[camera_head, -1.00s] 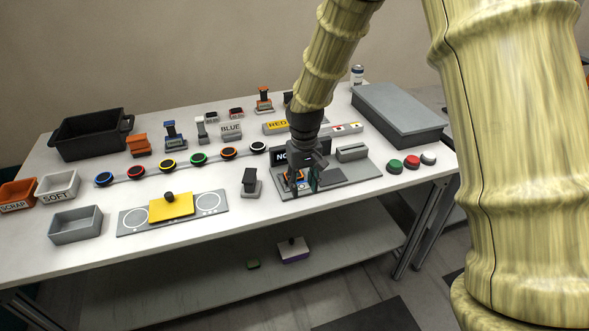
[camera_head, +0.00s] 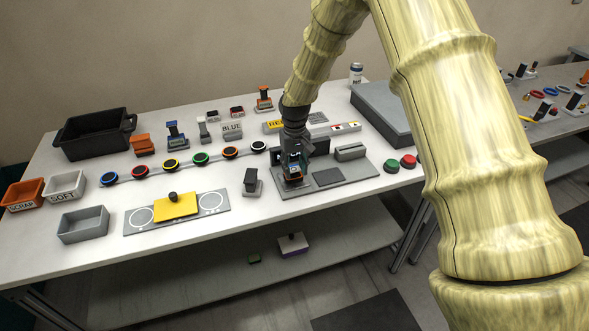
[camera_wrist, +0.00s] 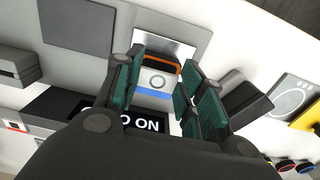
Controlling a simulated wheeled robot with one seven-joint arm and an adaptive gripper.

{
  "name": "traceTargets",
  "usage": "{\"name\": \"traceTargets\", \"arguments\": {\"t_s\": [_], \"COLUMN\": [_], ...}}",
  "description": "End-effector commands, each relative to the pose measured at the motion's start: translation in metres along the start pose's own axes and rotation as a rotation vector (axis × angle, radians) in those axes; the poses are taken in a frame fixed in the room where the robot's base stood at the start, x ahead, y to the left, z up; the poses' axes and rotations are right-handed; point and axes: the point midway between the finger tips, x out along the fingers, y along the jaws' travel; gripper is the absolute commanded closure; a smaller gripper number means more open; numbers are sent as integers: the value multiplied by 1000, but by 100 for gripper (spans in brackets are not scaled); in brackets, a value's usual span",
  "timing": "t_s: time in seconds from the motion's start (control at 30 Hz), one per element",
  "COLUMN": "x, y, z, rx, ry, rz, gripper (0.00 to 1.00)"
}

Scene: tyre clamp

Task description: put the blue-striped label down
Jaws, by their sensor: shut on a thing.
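My gripper (camera_head: 294,169) is at the left part of the grey fixture plate (camera_head: 350,171). In the wrist view its green-padded fingers (camera_wrist: 160,72) are shut on the blue-striped label (camera_wrist: 157,79), a light piece with a round mark, an orange far edge and a blue stripe on the near side. The label (camera_head: 295,164) is small and partly hidden by the fingers in the head view. A shiny plate (camera_wrist: 176,48) lies just beyond it in the wrist view. I cannot tell whether the label touches the surface below.
A dark display reading "O ON" (camera_wrist: 142,123) stands close to the fingers. A dark stand (camera_head: 252,183) is left of the fixture, and a grey block (camera_head: 350,152) is at its right rear. Green and red buttons (camera_head: 400,163) are to the right. A dark square pad (camera_head: 327,177) is bare.

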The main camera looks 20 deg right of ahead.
Motion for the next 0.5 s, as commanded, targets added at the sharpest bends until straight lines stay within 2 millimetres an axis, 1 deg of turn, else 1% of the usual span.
{"name": "traceTargets", "arguments": {"t_s": [0.23,0.5], "x": [19,21], "y": [0,0], "z": [1,0], "rx": [0,0], "ry": [-1,0], "rz": [0,0], "gripper": [70,70]}}
